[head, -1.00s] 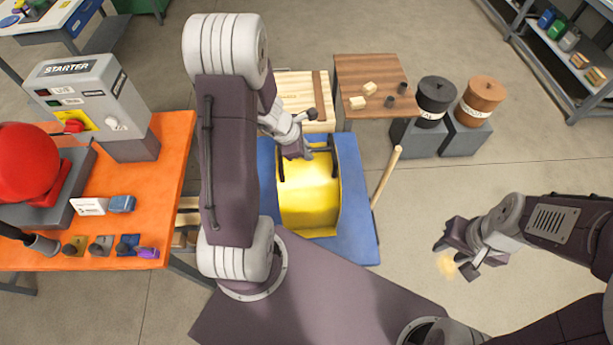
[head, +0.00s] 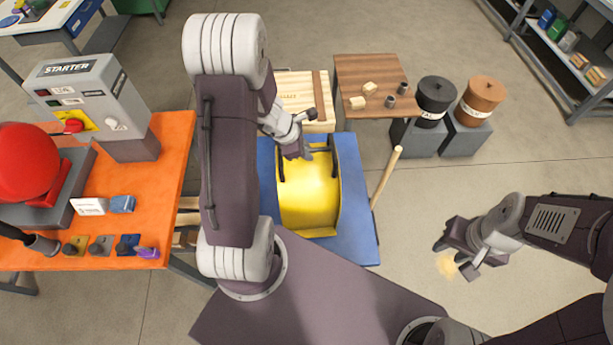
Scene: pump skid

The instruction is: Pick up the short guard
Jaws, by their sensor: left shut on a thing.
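The short guard appears to be the yellow curved cover (head: 308,203) on the blue stand (head: 357,215) in the middle of the head view. It has dark handles at its upper part. My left gripper (head: 303,152) is at the guard's far end, shut on what looks like the dark handle there; the fingertips are partly hidden by the wrist. The guard still lies on or just over the blue stand; I cannot tell which. My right gripper (head: 456,264) hangs over the floor at the right, empty, with its fingers apart.
An orange table (head: 172,170) at the left holds the starter box (head: 95,100) and a red rounded part (head: 25,162). Behind the stand are a wooden crate (head: 300,92) and a brown table (head: 372,75). A wooden pole (head: 386,177) leans at the stand's right.

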